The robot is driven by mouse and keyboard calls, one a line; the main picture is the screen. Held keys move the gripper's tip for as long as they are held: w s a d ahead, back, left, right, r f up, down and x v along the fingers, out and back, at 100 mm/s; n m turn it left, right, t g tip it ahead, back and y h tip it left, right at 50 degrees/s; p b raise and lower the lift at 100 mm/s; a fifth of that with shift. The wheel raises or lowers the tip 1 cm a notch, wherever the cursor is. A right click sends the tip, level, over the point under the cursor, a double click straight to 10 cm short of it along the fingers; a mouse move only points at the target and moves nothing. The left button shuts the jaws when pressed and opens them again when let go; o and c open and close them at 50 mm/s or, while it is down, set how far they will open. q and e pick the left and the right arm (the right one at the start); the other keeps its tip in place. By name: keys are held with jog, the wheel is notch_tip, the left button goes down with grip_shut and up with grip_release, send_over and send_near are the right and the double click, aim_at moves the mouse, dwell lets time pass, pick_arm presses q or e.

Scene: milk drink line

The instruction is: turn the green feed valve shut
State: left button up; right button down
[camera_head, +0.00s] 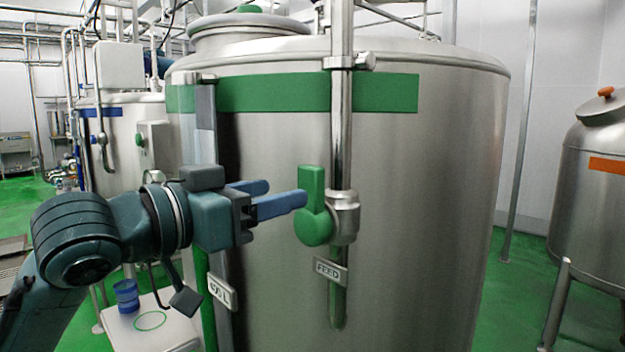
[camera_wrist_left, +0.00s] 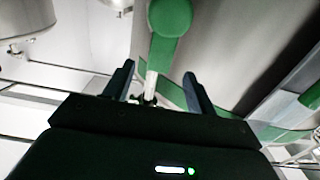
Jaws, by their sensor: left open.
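The green feed valve handle (camera_head: 312,206) sits on a steel valve body (camera_head: 345,217) on the vertical pipe in front of the large tank. Its lever points up, in line with the pipe. A FEED tag (camera_head: 331,271) hangs just below. My left gripper (camera_head: 288,194) comes in from the left with its blue fingers level and open, their tips just left of the lever. In the left wrist view the green handle (camera_wrist_left: 170,17) shows beyond and between the open fingers (camera_wrist_left: 158,80). I cannot tell whether a finger touches it. My right gripper is not in view.
The steel tank (camera_head: 430,200) with a green band stands close behind the valve. A 400 L tag (camera_head: 220,291) is below my left gripper. A white table (camera_head: 170,330) with a blue cup (camera_head: 126,296) stands lower left. An orange-marked vessel (camera_head: 595,200) stands right.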

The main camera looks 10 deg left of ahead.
aim_at(305, 186)
pick_arm(q)
jog(key=x, duration=0.7)
jog(key=shift+w+d+p, duration=0.15)
jog(key=shift+w+p, duration=0.15)
jog(key=shift+p, duration=0.05)
jog(key=shift+c, duration=0.4)
grip_shut()
